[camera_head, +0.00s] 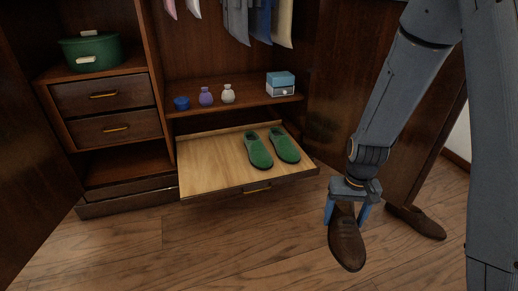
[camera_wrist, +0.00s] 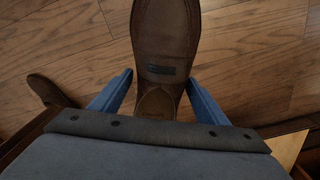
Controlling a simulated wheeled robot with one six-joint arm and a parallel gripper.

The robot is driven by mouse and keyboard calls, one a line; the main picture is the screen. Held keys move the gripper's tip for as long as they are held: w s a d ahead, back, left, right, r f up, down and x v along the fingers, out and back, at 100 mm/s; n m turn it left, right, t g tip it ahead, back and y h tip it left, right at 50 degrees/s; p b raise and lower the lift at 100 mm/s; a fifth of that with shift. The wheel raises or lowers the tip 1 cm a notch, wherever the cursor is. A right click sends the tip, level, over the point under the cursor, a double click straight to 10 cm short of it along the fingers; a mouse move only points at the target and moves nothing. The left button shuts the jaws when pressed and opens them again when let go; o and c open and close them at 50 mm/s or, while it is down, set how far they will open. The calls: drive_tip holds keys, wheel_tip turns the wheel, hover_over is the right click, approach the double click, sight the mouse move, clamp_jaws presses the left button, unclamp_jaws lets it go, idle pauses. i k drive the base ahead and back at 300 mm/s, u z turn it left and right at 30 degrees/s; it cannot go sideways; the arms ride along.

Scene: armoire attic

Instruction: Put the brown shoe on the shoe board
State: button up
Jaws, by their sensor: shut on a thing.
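A brown shoe (camera_head: 346,243) hangs in my gripper (camera_head: 348,212), which is shut on its heel end, with the toe pointing down and toward the camera. In the wrist view the brown shoe (camera_wrist: 165,45) lies between the two blue fingers of my gripper (camera_wrist: 158,92). A second brown shoe (camera_head: 417,222) is on the floor at the right, by the armoire door; it also shows at the left of the wrist view (camera_wrist: 50,90). The shoe board (camera_head: 212,165) is pulled out from the armoire, left of my gripper. Two green shoes (camera_head: 258,150) (camera_head: 285,146) stand on its right half.
The left part of the board is bare. Open doors (camera_head: 25,130) flank the armoire. Clothes hang above.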

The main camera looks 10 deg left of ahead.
sight(196, 166)
drive_tip(key=u, duration=0.15)
drive_tip(key=i, duration=0.7)
drive_tip(key=u, duration=1.15)
drive_tip(key=i, duration=1)
drive_tip(key=u, duration=0.25)
